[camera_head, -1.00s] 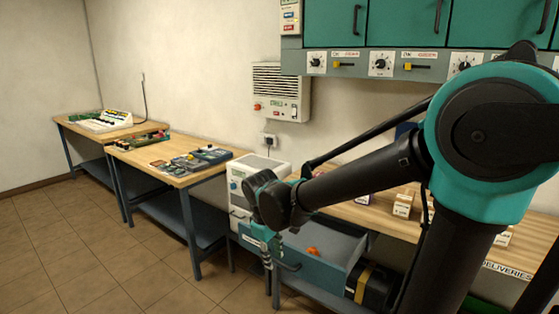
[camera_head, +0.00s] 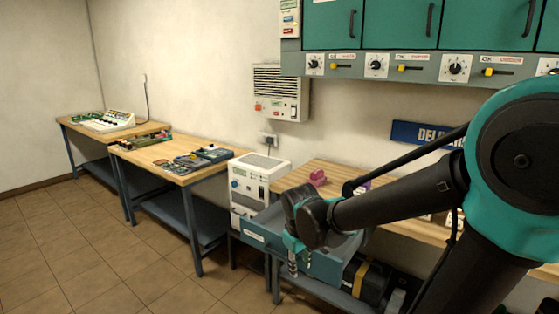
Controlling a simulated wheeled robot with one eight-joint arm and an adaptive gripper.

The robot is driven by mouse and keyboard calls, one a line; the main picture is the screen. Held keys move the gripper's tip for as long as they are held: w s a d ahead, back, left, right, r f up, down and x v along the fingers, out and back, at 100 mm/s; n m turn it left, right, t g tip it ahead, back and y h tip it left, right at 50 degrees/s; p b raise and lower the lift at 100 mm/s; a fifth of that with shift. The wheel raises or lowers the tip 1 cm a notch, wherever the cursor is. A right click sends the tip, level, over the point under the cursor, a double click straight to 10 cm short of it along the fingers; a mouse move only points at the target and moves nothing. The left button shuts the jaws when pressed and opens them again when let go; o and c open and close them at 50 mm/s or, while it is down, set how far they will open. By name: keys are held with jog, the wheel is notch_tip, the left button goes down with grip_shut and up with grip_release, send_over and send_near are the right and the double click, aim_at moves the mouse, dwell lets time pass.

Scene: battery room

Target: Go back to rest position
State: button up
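My gripper (camera_head: 299,265) hangs at the end of my teal and black arm, in front of the open blue-grey drawer (camera_head: 262,238) under the right workbench. It points downward. Its fingers are small and partly covered by the wrist, so I cannot tell whether they are open or shut. I see nothing clearly held in it. My wrist and forearm hide much of the drawer's inside and part of the bench top.
A black case with a yellow band (camera_head: 361,276) is below. Two benches with electronics (camera_head: 170,157) (camera_head: 75,122) line the wall. The tiled floor (camera_head: 110,255) at left is clear.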

jog(key=s+d+f+m+t, duration=0.1)
jog(key=s+d+f+m, duration=0.1)
jog(key=d, duration=0.4)
jog(key=s+d+f+m+t, duration=0.1)
jog(key=s+d+f+m, duration=0.2)
jog(key=d, duration=0.4)
jog(key=s+m, duration=0.1)
jog(key=m, duration=0.1)
jog(key=shift+s+f+m, duration=0.25)
jog(key=shift+f+m, duration=0.05)
